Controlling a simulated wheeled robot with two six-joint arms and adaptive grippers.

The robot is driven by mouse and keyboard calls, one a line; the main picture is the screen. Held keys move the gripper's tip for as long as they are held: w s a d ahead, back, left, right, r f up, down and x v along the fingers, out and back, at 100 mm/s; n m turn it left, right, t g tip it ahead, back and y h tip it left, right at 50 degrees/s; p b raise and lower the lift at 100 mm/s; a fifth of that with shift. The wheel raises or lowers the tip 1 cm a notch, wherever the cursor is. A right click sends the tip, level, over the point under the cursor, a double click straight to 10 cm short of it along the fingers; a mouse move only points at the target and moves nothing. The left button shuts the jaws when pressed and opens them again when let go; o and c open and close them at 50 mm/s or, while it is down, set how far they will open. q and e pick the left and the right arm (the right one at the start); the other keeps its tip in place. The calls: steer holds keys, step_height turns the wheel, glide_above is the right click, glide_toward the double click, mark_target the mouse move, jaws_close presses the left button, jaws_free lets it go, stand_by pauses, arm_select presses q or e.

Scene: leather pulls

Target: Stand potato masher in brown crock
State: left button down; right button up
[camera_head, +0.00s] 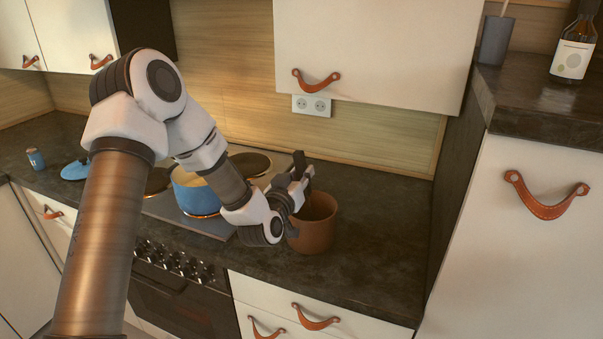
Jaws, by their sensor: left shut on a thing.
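The brown crock (317,228) stands upright on the dark counter, to the right of the hob. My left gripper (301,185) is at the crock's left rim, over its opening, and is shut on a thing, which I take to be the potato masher. The masher cannot be made out clearly; the gripper's dark parts and the crock wall hide most of it. I cannot tell how far it reaches into the crock. My right gripper is out of view.
A blue pot (194,193) stands on the hob (215,224), left of the crock. A blue lid (75,170) and a small blue jar (36,158) are further left. A wall cabinet (375,50) hangs above. The counter right of the crock is clear up to a tall cabinet (520,240).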

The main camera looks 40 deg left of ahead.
arm_select(q)
steer(key=shift+f, duration=0.35)
stand_by(0.4)
steer(key=c, duration=0.9)
jaws_free()
stand_by(0.5)
steer(key=o, duration=0.5)
stand_by(0.5)
steer(key=shift+v, duration=5.05)
